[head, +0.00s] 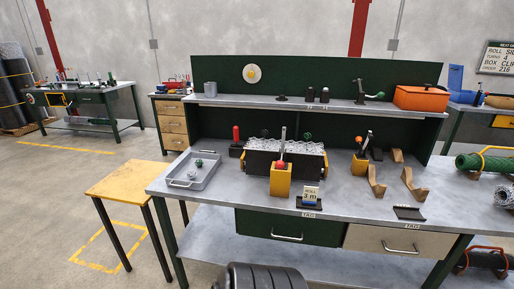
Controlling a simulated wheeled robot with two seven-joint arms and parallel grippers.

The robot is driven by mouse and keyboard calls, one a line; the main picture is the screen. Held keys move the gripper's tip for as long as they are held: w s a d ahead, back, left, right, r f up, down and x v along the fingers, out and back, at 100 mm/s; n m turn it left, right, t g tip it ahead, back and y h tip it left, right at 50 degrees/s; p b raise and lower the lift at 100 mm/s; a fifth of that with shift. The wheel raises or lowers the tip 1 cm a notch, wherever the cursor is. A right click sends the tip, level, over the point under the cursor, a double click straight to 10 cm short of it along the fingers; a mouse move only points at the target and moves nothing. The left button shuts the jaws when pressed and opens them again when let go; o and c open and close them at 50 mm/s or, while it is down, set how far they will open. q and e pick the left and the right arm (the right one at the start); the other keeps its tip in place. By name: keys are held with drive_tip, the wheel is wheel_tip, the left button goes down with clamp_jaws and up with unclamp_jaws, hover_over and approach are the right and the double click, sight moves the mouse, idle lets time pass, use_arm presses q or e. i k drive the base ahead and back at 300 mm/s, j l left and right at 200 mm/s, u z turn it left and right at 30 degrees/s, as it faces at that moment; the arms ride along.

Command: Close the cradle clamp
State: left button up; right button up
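A yellow block (280,180) with a red ball knob and an upright lever stands at the front of a dark trough (258,164) holding grey chain-link mesh (290,147). A second yellow block (359,166) with an orange-tipped, tilted lever (367,142) stands to its right. Brown curved cradle supports (377,184) (412,185) stand right of that block. I cannot tell which lever part is the cradle clamp, or whether it is open. Neither of my grippers is in view.
A grey tray (176,181) with a small green piece lies at the left of the workbench (231,195). A small "3 m" sign (310,195) stands at the front. A shelf behind holds an orange box (421,97). A yellow stool (128,178) stands left. The bench front right is mostly clear.

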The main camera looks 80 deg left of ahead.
sight(281, 165)
drive_tip(key=u, duration=2.45)
